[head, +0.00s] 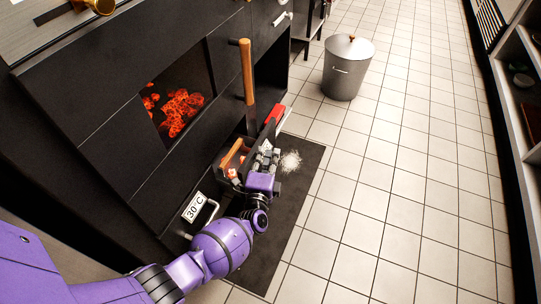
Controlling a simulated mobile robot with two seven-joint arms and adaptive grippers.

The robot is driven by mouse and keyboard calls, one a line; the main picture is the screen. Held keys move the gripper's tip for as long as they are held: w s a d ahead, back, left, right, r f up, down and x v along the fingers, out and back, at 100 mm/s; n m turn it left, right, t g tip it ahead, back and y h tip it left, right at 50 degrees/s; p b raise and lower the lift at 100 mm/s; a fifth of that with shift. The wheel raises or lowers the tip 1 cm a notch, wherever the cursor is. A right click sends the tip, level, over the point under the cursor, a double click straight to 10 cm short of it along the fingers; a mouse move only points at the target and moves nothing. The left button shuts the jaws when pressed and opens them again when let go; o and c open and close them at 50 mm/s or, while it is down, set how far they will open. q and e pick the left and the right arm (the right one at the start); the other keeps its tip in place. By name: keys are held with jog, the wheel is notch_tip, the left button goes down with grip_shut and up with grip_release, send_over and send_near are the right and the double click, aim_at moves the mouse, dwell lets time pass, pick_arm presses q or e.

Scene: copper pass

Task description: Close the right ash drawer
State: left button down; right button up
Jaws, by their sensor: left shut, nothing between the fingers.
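The right ash drawer (289,117) is pulled out at the foot of the black stove, over the dark floor mat. It holds a wooden-handled tool, a red piece and some glowing bits. My left gripper (267,153) is shut and empty, right at the drawer's outer front side. It hides part of the drawer front, and I cannot tell whether it touches it. My right gripper is out of view.
Glowing coals (178,112) burn in the stove's open firebox. A long wooden handle (247,72) stands upright by the drawer. White powder (291,161) lies on the mat (291,203). A lidded metal bin (347,70) stands beyond; tiled floor right is clear.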

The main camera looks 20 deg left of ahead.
aim_at(248, 156)
pick_arm(q)
jog(key=a, duration=0.6)
jog(key=shift+a+p, duration=0.4)
